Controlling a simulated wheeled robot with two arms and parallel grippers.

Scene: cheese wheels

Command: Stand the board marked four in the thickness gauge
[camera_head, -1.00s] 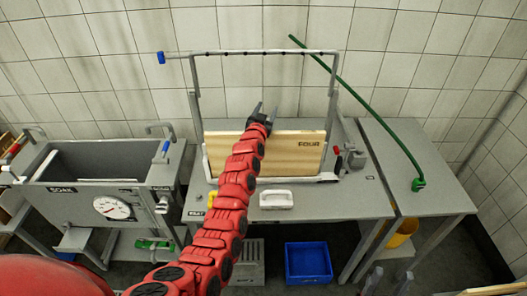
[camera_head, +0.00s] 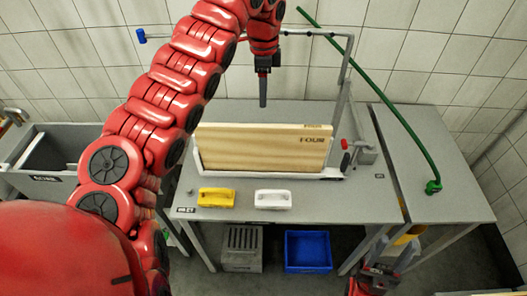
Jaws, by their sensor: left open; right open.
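The pale wooden board (camera_head: 260,150) marked FOUR stands on its long edge on the grey table. Its lower edge meets a light strip at the base of a metal frame (camera_head: 345,85) with a top bar, perhaps the gauge; I cannot tell how it sits in it. My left gripper (camera_head: 263,92) points down above and behind the board's top edge, apart from it. It is open and empty, seen edge-on. My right gripper (camera_head: 392,260) is low at the bottom right, in front of the table, open and empty as far as it shows.
A yellow block (camera_head: 216,197) and a white block (camera_head: 272,199), both with handles, lie in front of the board. A blue crate (camera_head: 308,252) and a grey crate (camera_head: 242,247) are under the table. A green hose (camera_head: 390,112) arches at right. A grey sink (camera_head: 60,150) is at left.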

